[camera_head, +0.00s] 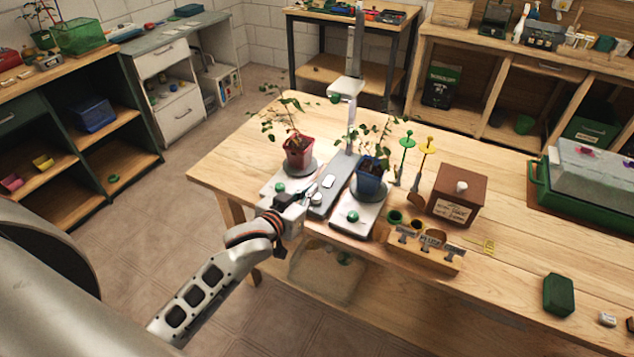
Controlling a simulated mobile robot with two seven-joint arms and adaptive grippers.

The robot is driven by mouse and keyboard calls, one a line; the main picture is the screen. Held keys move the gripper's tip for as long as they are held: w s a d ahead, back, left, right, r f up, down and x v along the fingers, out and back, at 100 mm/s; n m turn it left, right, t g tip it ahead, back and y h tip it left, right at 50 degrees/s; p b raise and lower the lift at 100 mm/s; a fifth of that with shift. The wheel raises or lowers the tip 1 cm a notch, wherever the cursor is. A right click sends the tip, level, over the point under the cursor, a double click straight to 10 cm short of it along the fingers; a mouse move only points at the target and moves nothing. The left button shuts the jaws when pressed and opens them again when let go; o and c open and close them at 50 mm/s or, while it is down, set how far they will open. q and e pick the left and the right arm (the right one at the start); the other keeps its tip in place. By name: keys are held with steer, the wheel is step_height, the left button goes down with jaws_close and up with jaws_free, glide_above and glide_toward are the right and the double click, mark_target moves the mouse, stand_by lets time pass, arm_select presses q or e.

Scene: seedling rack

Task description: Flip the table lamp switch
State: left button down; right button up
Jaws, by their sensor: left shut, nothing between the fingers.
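The table lamp has a long grey base (338,187) on the wooden table, with a tall grey post (355,55) and a pale head (346,87) behind the plants. A small white rectangular piece (328,182) on the base looks like the switch; its position is too small to tell. My left gripper (311,191) is shut and empty at the left edge of the lamp base, just left of that piece. I cannot tell if its fingertips touch the base. My right gripper is not in view.
Potted plants in a red pot (299,152) and a blue pot (370,178) stand on pale plates on either side of the base. A brown box (459,195), a wooden tool holder (425,248) and a green tray (560,206) are to the right.

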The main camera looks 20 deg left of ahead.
arm_select(q)
steer(key=shift+v, duration=1.15)
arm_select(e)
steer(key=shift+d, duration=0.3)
arm_select(q)
steer(key=shift+f, duration=0.25)
steer(key=s+d+f+m+g, duration=0.1)
steer(key=s+d+f+g, duration=0.1)
steer(key=s+f, duration=0.8)
steer(key=s+d+f+m+g, duration=0.2)
steer(key=s+f, duration=0.9)
steer(key=s, duration=0.1)
steer(key=shift+s+h, duration=0.2)
steer(key=shift+h, duration=0.2)
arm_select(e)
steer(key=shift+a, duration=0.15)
